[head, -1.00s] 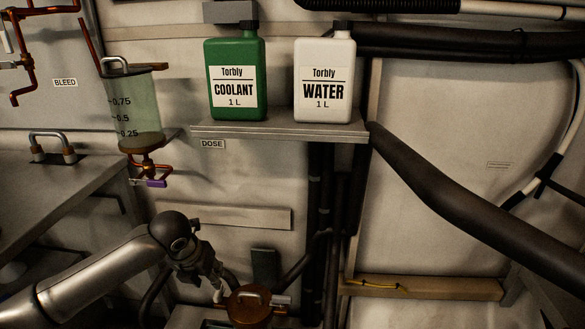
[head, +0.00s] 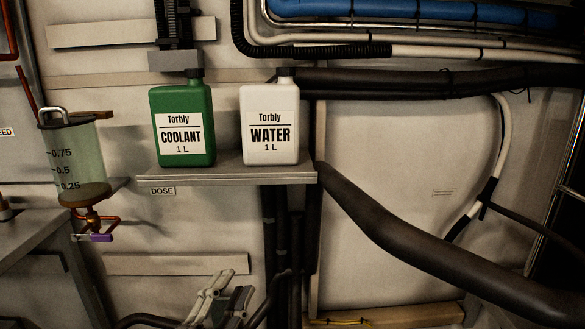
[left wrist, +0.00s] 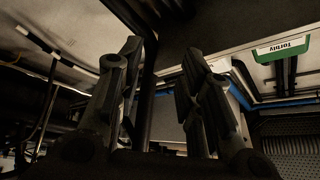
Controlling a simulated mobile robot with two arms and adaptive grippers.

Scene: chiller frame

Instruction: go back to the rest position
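My left gripper (head: 238,283) shows at the bottom of the head view, below the shelf, with its grey fingers pointing up. In the left wrist view the two fingers of this gripper (left wrist: 160,58) stand apart with nothing between them, so it is open and empty. Most of the left arm is below the head view's edge. My right gripper is in neither view. The green coolant bottle (head: 183,125) and the white water bottle (head: 270,125) stand upright on the shelf (head: 235,172), apart from the gripper.
A transparent dosing vessel (head: 78,158) with a purple-handled valve (head: 101,238) hangs left of the shelf. A thick black pipe (head: 420,230) slopes down to the right. A grey bench (head: 30,232) stands at the left edge. The green bottle's label also shows in the left wrist view (left wrist: 282,49).

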